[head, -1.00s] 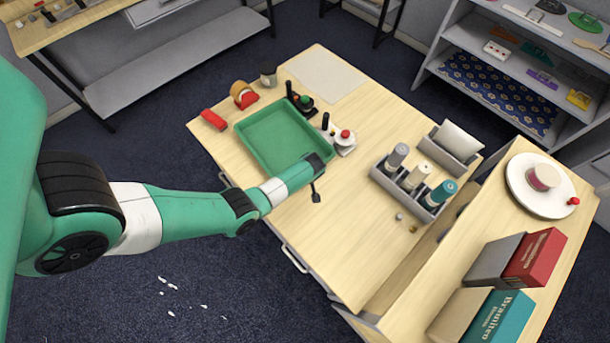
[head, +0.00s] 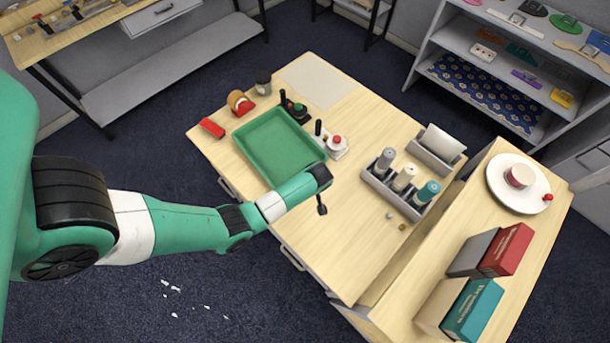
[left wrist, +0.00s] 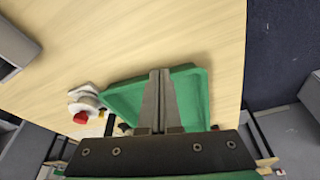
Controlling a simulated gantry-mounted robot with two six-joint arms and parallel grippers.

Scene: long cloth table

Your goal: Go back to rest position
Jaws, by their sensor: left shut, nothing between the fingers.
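My left gripper (head: 321,202) comes in from the left in the head view. It hangs over the table just in front of the near right corner of the green tray (head: 244,150). Its fingers are shut with nothing between them. In the left wrist view the closed fingers (left wrist: 160,85) point up the picture, in front of the green tray (left wrist: 195,95). My right gripper is in neither view.
On the wooden table (head: 340,255) a rack of spools (head: 395,188) and a grey holder (head: 437,150) stand to the right. A red-knobbed white device (head: 336,147) sits beside the tray. A raised shelf bears books (head: 472,310) and a plate (head: 500,185). The table's front middle is clear.

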